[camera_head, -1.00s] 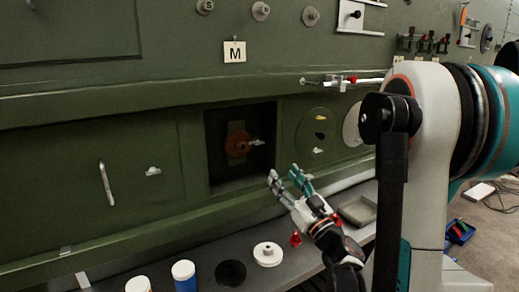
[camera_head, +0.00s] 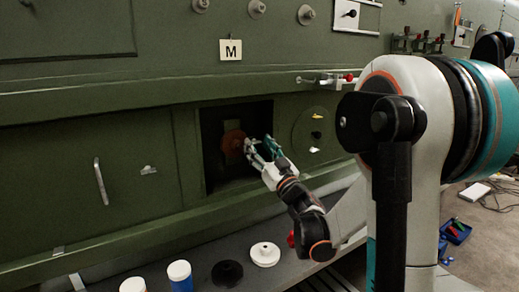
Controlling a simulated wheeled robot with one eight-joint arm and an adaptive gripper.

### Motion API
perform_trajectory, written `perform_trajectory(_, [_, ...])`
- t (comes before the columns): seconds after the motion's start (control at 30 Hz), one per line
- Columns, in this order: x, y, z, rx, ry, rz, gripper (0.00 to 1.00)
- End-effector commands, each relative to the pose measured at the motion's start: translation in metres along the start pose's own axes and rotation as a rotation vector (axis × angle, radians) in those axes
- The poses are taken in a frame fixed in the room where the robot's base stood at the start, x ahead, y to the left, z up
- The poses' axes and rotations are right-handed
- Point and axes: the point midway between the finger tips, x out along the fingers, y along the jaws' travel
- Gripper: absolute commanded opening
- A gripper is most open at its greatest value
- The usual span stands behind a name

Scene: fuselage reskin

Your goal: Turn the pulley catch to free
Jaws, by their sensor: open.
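The pulley (camera_head: 232,142) is a red-orange disc inside a dark square recess (camera_head: 211,172) in the green fuselage wall. My gripper (camera_head: 259,148) is at the right part of the recess opening, its fingers pointing left toward the pulley. The fingers are apart, one pale and one teal. The catch beside the pulley is largely hidden by the fingers, and I cannot tell whether they touch it.
A white tag marked M (camera_head: 230,50) hangs above the recess. A shelf below carries a white round part (camera_head: 265,254), a black disc (camera_head: 227,273) and a blue, white-capped container (camera_head: 180,275). A round plate (camera_head: 314,131) is right of the recess.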

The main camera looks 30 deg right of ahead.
Motion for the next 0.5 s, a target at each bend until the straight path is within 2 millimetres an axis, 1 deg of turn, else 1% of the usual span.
perform_trajectory(0.13, [-0.0001,-0.0001,-0.0001,0.0,0.0,0.0,0.5])
perform_trajectory(0.17, [-0.0001,-0.0001,-0.0001,0.0,0.0,0.0,0.48])
perform_trajectory(0.2, [-0.0001,-0.0001,0.0,0.0,0.0,0.0,0.39])
perform_trajectory(0.27, [-0.0002,-0.0001,0.0,0.0,0.0,0.0,0.25])
perform_trajectory(0.3, [-0.0002,-0.0001,0.0,0.0,0.0,0.0,0.16])
perform_trajectory(0.33, [-0.0002,-0.0001,0.0,0.0,0.0,0.0,0.09])
perform_trajectory(0.37, [-0.0002,-0.0001,0.0,0.0,0.0,0.0,0.05])
perform_trajectory(0.5, [-0.0002,-0.0001,0.0,0.0,0.0,0.0,0.05])
